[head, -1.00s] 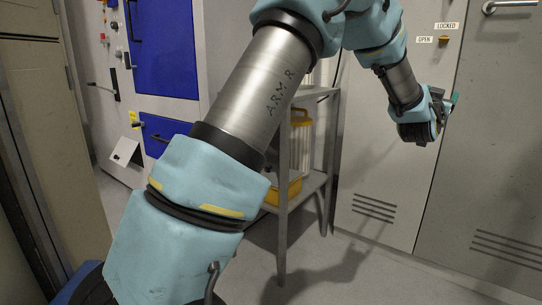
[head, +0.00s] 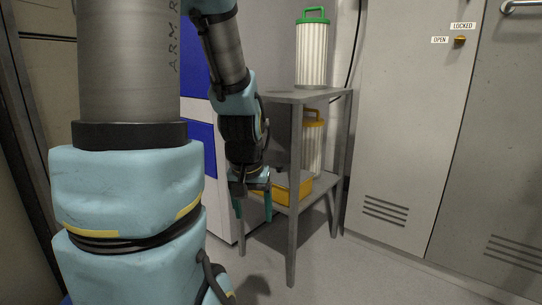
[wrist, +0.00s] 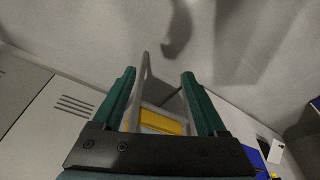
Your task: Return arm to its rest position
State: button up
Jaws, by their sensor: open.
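My gripper (head: 254,206) hangs pointing down in the head view, in front of the grey shelf stand (head: 294,225). Its two green fingers are apart and nothing is between them. In the wrist view my gripper (wrist: 160,90) also shows open and empty, with the floor beyond the fingertips. My arm's large blue and metal links fill the left of the head view and hide part of what is behind them.
The stand holds a green-handled canister (head: 312,52) on top and a yellow-handled canister (head: 314,145) with a yellow bin (head: 284,190) below. Grey cabinets (head: 400,130) stand at right. A blue-panelled machine (head: 197,130) is behind my arm. Floor in front is clear.

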jog(key=s+a+r+p, duration=0.1)
jog(key=s+r+p, duration=0.1)
jog(key=r+p, duration=1.5)
jog(key=s+a+r+g+p, duration=0.1)
jog(key=s+r+p, duration=0.1)
jog(key=r+p, duration=1.6)
jog(key=shift+a+n+p, duration=0.3)
jog(key=shift+n+p, duration=0.1)
jog(key=shift+c, duration=0.2)
